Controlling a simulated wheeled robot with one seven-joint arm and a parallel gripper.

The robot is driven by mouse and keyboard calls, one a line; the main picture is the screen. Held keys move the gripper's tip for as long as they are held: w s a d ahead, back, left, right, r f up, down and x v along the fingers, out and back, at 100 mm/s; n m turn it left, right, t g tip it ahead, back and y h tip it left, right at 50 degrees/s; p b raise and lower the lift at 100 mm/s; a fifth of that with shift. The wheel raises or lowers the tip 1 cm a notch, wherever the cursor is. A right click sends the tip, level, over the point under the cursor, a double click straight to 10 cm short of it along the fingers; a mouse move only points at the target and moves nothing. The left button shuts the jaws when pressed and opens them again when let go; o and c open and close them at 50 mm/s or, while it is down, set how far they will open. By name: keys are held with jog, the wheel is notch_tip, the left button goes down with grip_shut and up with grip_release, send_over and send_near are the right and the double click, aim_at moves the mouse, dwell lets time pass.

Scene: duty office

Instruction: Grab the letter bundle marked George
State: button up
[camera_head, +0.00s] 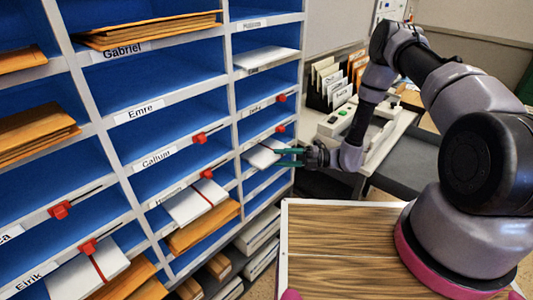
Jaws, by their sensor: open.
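A white letter bundle (262,154) lies in a right-column slot of the blue pigeonhole rack, its end sticking out towards my gripper. My gripper (289,157) reaches in from the right with green fingertips, open, one above the other at the protruding end of this bundle. I cannot tell whether the fingers touch it. I cannot read the name George on any label; the label by this bundle is not legible.
Other white bundles with red bands (195,203) and brown envelopes (205,229) stick out of lower slots. Red tabs (199,138) jut from several shelf fronts. A desk with a letter sorter (335,80) stands behind my arm. A wooden-topped surface (345,245) lies at front right.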

jog(key=shift+a, duration=0.45)
grip_shut()
jog(key=shift+r, duration=0.1)
